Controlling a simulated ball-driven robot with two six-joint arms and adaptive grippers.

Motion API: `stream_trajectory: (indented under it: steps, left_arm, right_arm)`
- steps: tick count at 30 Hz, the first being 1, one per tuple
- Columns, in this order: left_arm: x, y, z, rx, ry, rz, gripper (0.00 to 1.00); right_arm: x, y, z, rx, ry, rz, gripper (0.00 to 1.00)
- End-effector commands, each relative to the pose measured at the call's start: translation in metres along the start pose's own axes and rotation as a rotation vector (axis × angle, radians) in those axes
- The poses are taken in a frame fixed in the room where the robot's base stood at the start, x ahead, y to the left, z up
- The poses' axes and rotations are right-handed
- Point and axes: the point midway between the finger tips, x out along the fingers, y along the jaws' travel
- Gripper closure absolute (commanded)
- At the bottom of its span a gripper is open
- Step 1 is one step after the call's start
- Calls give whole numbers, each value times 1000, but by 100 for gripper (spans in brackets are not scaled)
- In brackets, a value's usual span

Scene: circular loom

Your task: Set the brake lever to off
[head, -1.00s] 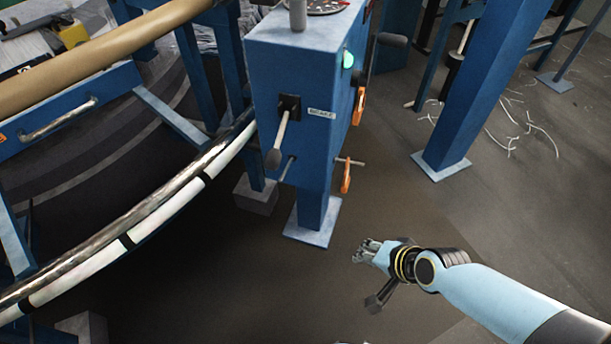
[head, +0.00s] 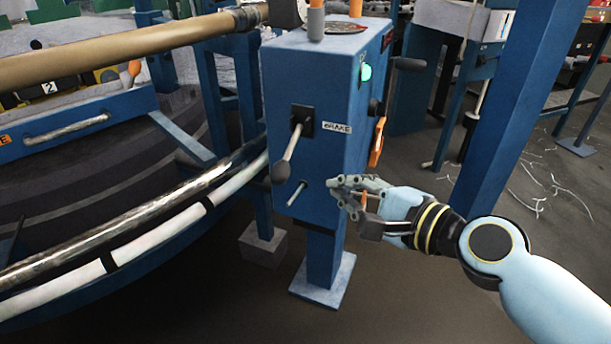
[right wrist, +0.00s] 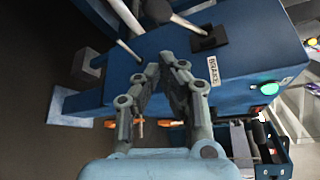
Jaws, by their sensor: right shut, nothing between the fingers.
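The brake lever (head: 288,157) is a metal rod with a dark knob. It comes out of a black slotted plate on the front of the blue cabinet (head: 285,95) and slants down to the left. A label reading BRAKE (head: 337,128) is beside the plate. In the right wrist view the lever (right wrist: 185,22) is at the top, beyond the fingertips. My right gripper (head: 340,190) is shut and empty. In the head view it is below and right of the lever's knob, apart from it, at the cabinet's lower right edge. My left gripper is not in view.
A thin metal rod (head: 296,194) sticks out of the cabinet below the lever. A green lamp (head: 366,72) and an orange handle (head: 377,142) are on the cabinet's right side. The loom's curved rail (head: 150,225) runs at the left. A blue post (head: 500,120) stands at the right.

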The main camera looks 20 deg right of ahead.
Motion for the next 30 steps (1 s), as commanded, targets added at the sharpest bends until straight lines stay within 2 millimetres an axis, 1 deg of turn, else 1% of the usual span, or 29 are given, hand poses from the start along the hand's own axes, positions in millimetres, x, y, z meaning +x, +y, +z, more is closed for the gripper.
stream_trajectory:
  steps: [2,5,8,15,18,21,24,30]
  left_arm:
    - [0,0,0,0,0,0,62]
    - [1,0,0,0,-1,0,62]
    - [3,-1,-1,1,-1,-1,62]
    - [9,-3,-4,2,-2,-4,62]
    - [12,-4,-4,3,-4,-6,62]
    - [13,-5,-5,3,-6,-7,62]
    - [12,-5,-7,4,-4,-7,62]
    - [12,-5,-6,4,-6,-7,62]
  right_arm:
    - [1,0,0,0,0,0,100]
    - [9,0,0,1,0,-1,100]
    - [23,0,0,1,0,-2,100]
    - [68,2,-1,1,1,-1,100]
    - [82,2,-1,1,0,0,100]
    - [93,2,-1,1,1,1,100]
    - [99,1,0,1,0,1,100]
    - [100,1,0,0,0,2,100]
